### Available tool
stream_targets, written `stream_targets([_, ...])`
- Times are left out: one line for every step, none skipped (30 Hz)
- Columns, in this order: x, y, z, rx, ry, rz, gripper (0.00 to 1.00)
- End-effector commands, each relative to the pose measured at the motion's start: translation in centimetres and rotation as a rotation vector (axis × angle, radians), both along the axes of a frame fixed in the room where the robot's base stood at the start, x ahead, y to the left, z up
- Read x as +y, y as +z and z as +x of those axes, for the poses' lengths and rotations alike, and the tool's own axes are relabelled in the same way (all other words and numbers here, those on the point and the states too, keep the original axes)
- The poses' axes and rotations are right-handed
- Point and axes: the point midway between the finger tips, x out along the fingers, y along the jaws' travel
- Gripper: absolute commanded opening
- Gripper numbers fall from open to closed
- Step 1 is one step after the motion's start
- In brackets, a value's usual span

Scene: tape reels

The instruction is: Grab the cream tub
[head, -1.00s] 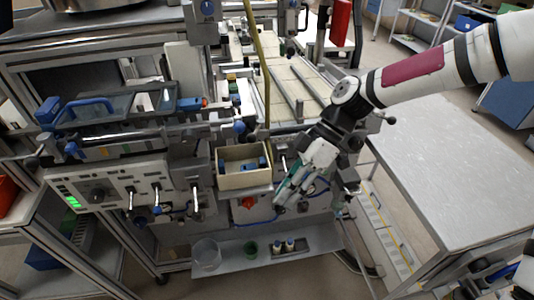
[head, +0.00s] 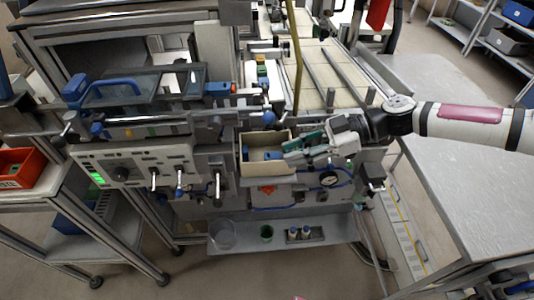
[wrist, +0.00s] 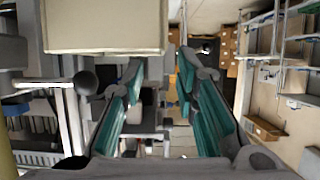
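The cream tub (head: 266,168) is an open, box-shaped bin on the front of the machine, with blue items inside. Its plain cream wall fills the upper left of the wrist view (wrist: 105,28). My gripper (head: 291,149) is at the tub's right edge in the head view and overlaps part of it. In the wrist view the two teal-padded fingers (wrist: 160,65) are spread apart with nothing between them. The tub lies above and to the left of the fingertips there. I cannot tell whether a finger touches it.
A control panel (head: 140,169) with levers is left of the tub.

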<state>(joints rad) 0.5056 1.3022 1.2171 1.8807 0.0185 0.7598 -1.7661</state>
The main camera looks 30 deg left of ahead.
Motion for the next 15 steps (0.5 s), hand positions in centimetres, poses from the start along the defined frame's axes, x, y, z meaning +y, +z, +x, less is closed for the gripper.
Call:
stream_targets([0.6,-0.2,-0.4,0.000,0.001,0.000,0.28])
stream_targets([0.8,-0.3,-0.5,0.001,0.001,-0.001,0.28])
stream_targets([1.0,-0.5,-0.7,0.001,0.001,-0.001,0.28])
stream_targets([1.1,-0.6,-0.7,0.002,0.000,-0.001,0.28])
stream_targets([1.2,-0.6,-0.8,0.002,-0.001,-0.001,0.28])
stream_targets([1.3,-0.7,-0.9,0.002,-0.001,-0.001,0.28])
stream_targets([1.5,-0.8,-1.0,0.002,-0.001,-0.001,0.28])
stream_targets([1.6,-0.9,-1.2,0.002,-0.001,-0.001,0.28])
stream_targets([2.0,-1.0,-1.5,0.002,0.001,-0.001,0.28])
stream_targets([2.3,-1.1,-1.8,0.003,0.002,-0.002,0.28])
stream_targets([2.6,-1.2,-2.0,0.003,0.002,-0.002,0.28])
stream_targets([3.0,-1.5,-2.4,0.003,0.002,-0.002,0.28])
stream_targets([3.4,-1.7,-2.7,0.003,0.003,-0.002,0.28])
stream_targets([3.7,-1.9,-2.9,0.002,0.002,-0.002,0.28])
stream_targets([4.1,-2.1,-3.1,0.002,0.001,-0.001,0.28])
